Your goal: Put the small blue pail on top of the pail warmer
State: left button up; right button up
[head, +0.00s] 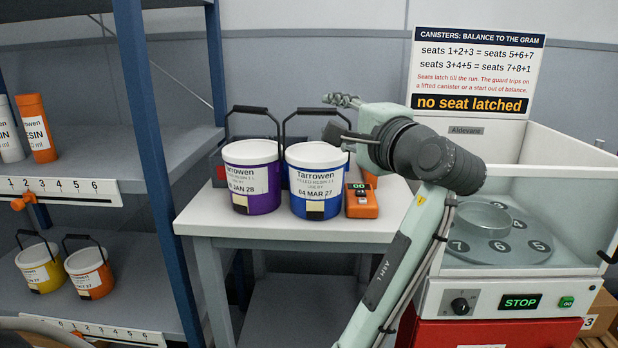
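The small blue pail (317,205) stands upright on the grey table (400,215), with a white lid, a label and a raised black handle. My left gripper (343,117) is just above and right of its lid, fingers pointing left. The fingers are apart with nothing visibly held, close to the pail's handle; I cannot tell whether they touch it. A dark grey and red item (219,172) behind the pails is mostly hidden; I cannot tell whether it is the pail warmer. My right gripper is not in view.
A purple pail (255,203) stands close left of the blue one. A small orange device (361,204) sits to its right. Shelves (90,190) at left hold yellow (42,277) and orange (90,280) pails. A canister machine (520,290) stands at right.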

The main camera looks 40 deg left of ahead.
aim_at(319, 111)
pick_arm(q)
jog(key=p+x, duration=0.1)
jog(key=x, duration=0.5)
jog(key=shift+w+a+f, duration=0.1)
jog(key=shift+w+a, duration=0.35)
jog(key=shift+a, duration=0.1)
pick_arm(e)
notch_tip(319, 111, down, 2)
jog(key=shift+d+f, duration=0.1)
pick_arm(q)
grip_shut()
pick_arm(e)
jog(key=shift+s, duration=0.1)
pick_arm(q)
jog(key=shift+f, duration=0.1)
